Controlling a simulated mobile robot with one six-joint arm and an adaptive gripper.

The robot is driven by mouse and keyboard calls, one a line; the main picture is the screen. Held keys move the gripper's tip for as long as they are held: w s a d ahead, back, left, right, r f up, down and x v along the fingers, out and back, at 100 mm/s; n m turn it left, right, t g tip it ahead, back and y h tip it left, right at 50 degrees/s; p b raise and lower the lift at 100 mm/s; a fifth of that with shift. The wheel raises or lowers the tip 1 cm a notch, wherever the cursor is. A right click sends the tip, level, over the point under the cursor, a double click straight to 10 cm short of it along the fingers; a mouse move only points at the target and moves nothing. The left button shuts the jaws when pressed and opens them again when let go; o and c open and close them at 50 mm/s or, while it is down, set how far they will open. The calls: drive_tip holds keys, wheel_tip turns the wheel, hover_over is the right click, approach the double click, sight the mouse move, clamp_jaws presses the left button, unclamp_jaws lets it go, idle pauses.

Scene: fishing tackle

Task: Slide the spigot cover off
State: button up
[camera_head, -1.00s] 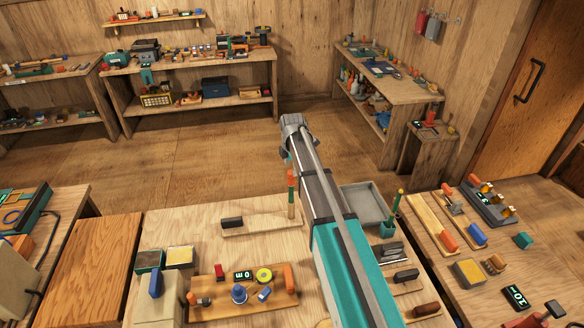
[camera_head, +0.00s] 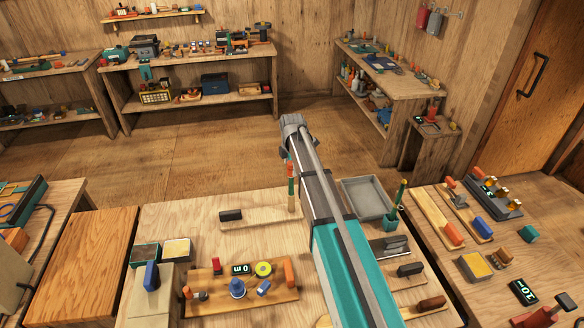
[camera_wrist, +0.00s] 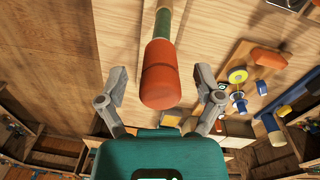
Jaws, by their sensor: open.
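The spigot cover looks to be the orange-red sleeve (camera_wrist: 162,78) on the end of a green rod (camera_wrist: 171,18) with a wooden lower part. In the head view the sleeve (camera_head: 291,170) stands upright beside my arm, at the right end of a wooden board (camera_head: 262,217). My gripper (camera_wrist: 160,82) is open in the wrist view, with one finger on each side of the sleeve. Gaps show between the sleeve and both fingers. In the head view my arm hides most of the gripper.
A black block (camera_head: 230,215) lies on the same board. A grey tray (camera_head: 366,199) and a teal holder with a green rod (camera_head: 392,216) stand right of my arm. A second board with several small parts (camera_head: 240,292) lies nearer. Bare tabletop shows at the left.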

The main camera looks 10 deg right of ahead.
clamp_jaws()
drive_tip(key=shift+r, duration=0.1)
drive_tip(key=shift+r, duration=0.1)
drive_tip(key=shift+r+p, duration=2.85)
drive_tip(key=shift+p, duration=0.2)
